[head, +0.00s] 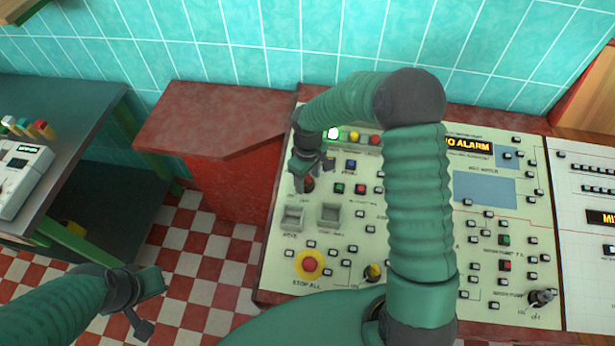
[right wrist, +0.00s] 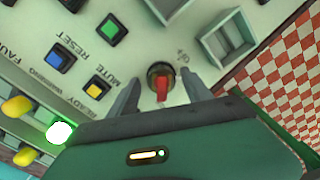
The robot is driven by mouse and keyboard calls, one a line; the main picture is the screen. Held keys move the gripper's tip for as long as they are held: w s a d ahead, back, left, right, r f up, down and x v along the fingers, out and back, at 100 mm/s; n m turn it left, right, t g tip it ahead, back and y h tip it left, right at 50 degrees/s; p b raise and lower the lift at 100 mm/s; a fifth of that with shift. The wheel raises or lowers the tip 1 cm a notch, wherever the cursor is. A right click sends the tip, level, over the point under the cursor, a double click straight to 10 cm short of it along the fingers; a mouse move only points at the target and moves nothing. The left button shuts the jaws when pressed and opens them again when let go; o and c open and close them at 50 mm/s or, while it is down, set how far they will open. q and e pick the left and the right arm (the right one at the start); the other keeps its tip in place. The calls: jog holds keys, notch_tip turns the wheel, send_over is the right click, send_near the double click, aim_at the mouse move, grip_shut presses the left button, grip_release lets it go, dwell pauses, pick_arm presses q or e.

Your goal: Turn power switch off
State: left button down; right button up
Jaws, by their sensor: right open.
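The power switch is a red rotary knob on a dark round base (right wrist: 162,84) on the cream control panel (head: 400,250). In the right wrist view, the open fingers of my right gripper (right wrist: 160,98) are on either side of the knob, with gaps on both sides. In the head view, my right gripper (head: 312,183) is over the panel's left part, and the knob is largely hidden there by the gripper.
A lit green lamp (head: 333,133) and yellow lamp (head: 354,136) are behind my right gripper. Two square recesses (head: 330,215) and the red STOP ALL button on yellow (head: 310,265) are nearer. Blue (right wrist: 60,58) and green (right wrist: 112,30) buttons lie beside the knob. A red cabinet (head: 220,120) stands left.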

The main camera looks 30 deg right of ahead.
jog(key=shift+a, duration=0.1)
jog(key=c, duration=0.5)
grip_shut()
jog(key=shift+r+n, duration=0.1)
jog(key=shift+n, duration=0.2)
jog(key=shift+n+p, duration=1.5)
jog(key=shift+n, duration=0.3)
jog(key=shift+n+p, duration=1.15)
jog(key=shift+n, duration=0.85)
jog(key=shift+w+n, duration=0.1)
jog(key=shift+n, duration=0.4)
